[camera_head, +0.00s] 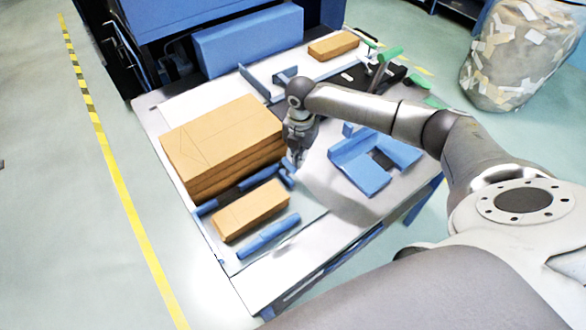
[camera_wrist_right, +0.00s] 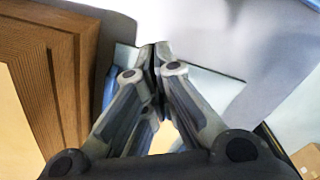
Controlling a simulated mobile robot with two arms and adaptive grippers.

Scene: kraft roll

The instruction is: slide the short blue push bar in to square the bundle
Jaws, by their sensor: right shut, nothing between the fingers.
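The bundle (camera_head: 215,148), a tall stack of flat brown kraft sheets, lies on the left of the table. A blue bar (camera_head: 236,190) runs along its near side, with a small blue end piece (camera_head: 287,178) by the bundle's near right corner. Which blue part is the short push bar is unclear. My right gripper (camera_head: 293,163) points down just right of the bundle, shut and empty. In the right wrist view, its closed fingertips (camera_wrist_right: 155,47) are beside a blue-grey part (camera_wrist_right: 125,58), with the bundle's layered edge (camera_wrist_right: 60,75) to the left. Contact is unclear. My left gripper is out of view.
A smaller brown stack (camera_head: 250,211) and a loose blue bar (camera_head: 268,237) lie in front. A blue angled holder (camera_head: 370,165) stands right of the gripper. A long blue block (camera_head: 248,40), small brown stack (camera_head: 333,45) and green-handled items (camera_head: 388,54) are behind.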

